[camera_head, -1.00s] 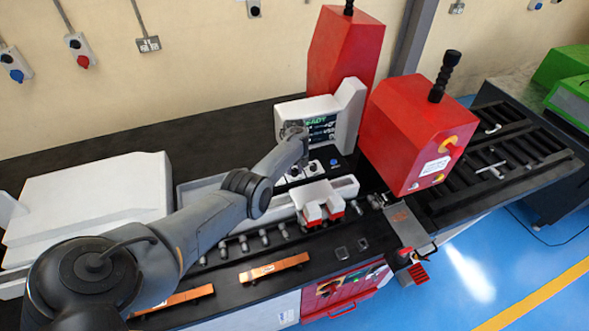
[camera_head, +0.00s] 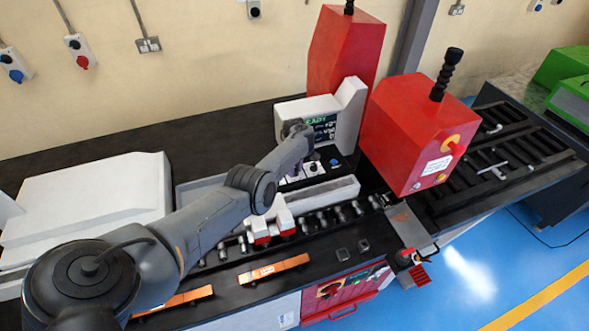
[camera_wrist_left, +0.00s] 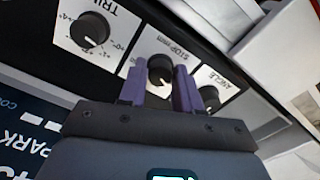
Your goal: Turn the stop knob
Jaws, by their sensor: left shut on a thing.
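In the left wrist view, the stop knob (camera_wrist_left: 160,70) is a round black knob on a white plate marked "STOP mm". My left gripper (camera_wrist_left: 158,88) has its two purple fingers on either side of this knob and is shut on it. The trim knob (camera_wrist_left: 90,30) is on its left and the angle knob (camera_wrist_left: 209,97), partly hidden by a finger, on its right. In the head view, my left wrist hangs over the small control panel (camera_head: 347,160), and the fingertips are hard to make out. My right gripper is not in view.
A grey display housing (camera_head: 352,110) with a lit screen (camera_head: 322,122) stands behind the knobs. A red machine head (camera_head: 405,135) rises close on the right. A white carriage with red feet (camera_head: 272,222) sits on the rail in front.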

